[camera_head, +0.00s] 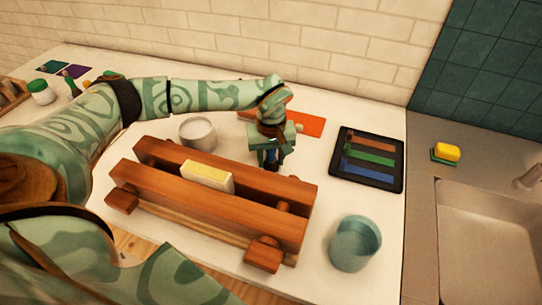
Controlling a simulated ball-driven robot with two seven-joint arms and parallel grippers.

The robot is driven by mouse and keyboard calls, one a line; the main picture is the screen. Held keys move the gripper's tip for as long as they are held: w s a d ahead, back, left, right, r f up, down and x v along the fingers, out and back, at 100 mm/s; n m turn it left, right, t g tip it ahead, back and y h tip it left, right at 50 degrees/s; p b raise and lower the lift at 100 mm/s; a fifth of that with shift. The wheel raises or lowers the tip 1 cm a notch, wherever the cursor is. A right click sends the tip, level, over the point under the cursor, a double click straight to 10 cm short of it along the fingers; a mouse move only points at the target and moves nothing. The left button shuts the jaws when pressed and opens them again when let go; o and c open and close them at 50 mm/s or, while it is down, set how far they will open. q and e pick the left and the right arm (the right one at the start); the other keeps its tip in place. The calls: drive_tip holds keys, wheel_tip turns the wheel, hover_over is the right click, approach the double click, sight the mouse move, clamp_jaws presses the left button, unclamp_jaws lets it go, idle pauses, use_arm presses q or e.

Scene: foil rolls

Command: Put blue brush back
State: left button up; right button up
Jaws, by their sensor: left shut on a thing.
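My left arm reaches in from the left, and my left gripper (270,158) points down just behind the wooden clamp. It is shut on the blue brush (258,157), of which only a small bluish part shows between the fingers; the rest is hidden. A black tray (398,176) lies flat to the right of the gripper, apart from it. The tray has an orange-brown strip (376,143), a green strip (369,155) and a blue strip (367,170) nearest the front. My right gripper is not in view.
A wooden clamp (215,203) holds a cream-yellow block (207,177). A teal cup (355,244) stands front right, a whitish cup (198,133) behind the clamp. An orange sheet (310,125) lies behind the gripper. A yellow-green sponge (446,153) lies by the sink (490,200).

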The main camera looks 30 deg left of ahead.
use_arm(q)
drive_tip(key=shift+f, duration=0.6)
idle(0.4)
drive_tip(key=o, duration=1.5)
drive_tip(key=shift+o, duration=0.2)
drive_tip(key=shift+r+p, duration=3.95)
drive_tip(key=shift+r, duration=0.55)
